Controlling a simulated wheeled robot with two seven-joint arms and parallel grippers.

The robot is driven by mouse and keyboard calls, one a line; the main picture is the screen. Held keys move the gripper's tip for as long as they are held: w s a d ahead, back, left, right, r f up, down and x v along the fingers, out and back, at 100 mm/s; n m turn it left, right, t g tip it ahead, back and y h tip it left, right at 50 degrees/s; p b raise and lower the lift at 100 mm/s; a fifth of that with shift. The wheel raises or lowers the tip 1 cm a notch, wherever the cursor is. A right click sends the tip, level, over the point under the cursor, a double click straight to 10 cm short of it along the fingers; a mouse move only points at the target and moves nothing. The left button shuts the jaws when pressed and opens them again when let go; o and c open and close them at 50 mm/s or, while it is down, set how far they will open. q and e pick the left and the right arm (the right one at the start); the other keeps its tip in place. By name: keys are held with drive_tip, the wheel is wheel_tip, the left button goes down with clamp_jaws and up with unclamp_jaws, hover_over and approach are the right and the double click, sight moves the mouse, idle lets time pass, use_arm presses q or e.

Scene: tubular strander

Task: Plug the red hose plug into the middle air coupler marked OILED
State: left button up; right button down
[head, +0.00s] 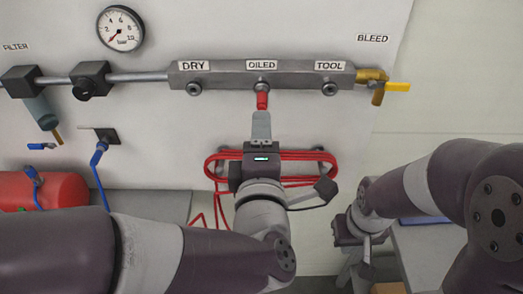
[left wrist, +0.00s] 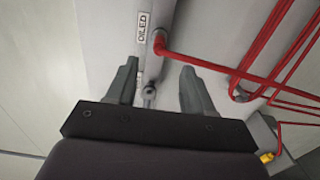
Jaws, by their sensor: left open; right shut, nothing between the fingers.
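The red hose plug (head: 262,101) is upright directly below the OILED coupler (head: 261,85) in the head view and appears to be seated in it. In the left wrist view the plug (left wrist: 161,45) meets the coupler beside the OILED label, with its red hose running off to the right. My left gripper (head: 261,117) is below the plug in the head view. Its fingers (left wrist: 158,78) are spread apart and empty in the left wrist view, clear of the plug. My right gripper (head: 354,270) is low at the right, shut and empty, away from the couplers.
The DRY (head: 194,87) and TOOL (head: 330,89) couplers flank OILED on the grey manifold (head: 225,75). A yellow-handled bleed valve (head: 397,87) is at its right end. The red hose coil (head: 325,156) hangs behind my left wrist. A grey table (head: 430,262) stands lower right.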

use_arm(q)
drive_tip(key=shift+s, duration=1.15)
idle(0.4)
drive_tip(key=w+a+f+m+g+h, duration=0.1)
drive_tip(key=w+f+m+g+h, duration=0.15)
drive_tip(key=f+m, duration=0.35)
drive_tip(key=w+a+f+m+g+h, duration=0.1)
drive_tip(key=w+f+m+g, duration=0.3)
drive_tip(key=f+m, duration=0.15)
drive_tip(key=s+a+f+m+g+y, duration=0.1)
drive_tip(key=s+a+f+m+g, duration=0.2)
drive_tip(key=s+a+f+g, duration=0.2)
drive_tip(key=s+a+f+m+g+y, duration=0.2)
drive_tip(key=s+a+f+g, duration=0.3)
drive_tip(key=a+f, duration=0.3)
drive_tip(key=a+m, duration=0.1)
drive_tip(key=a, duration=0.2)
drive_tip(key=shift+s+m, duration=0.35)
drive_tip(key=shift+s, duration=0.05)
drive_tip(key=shift+w+a+y, duration=0.1)
drive_tip(key=shift+y, duration=0.15)
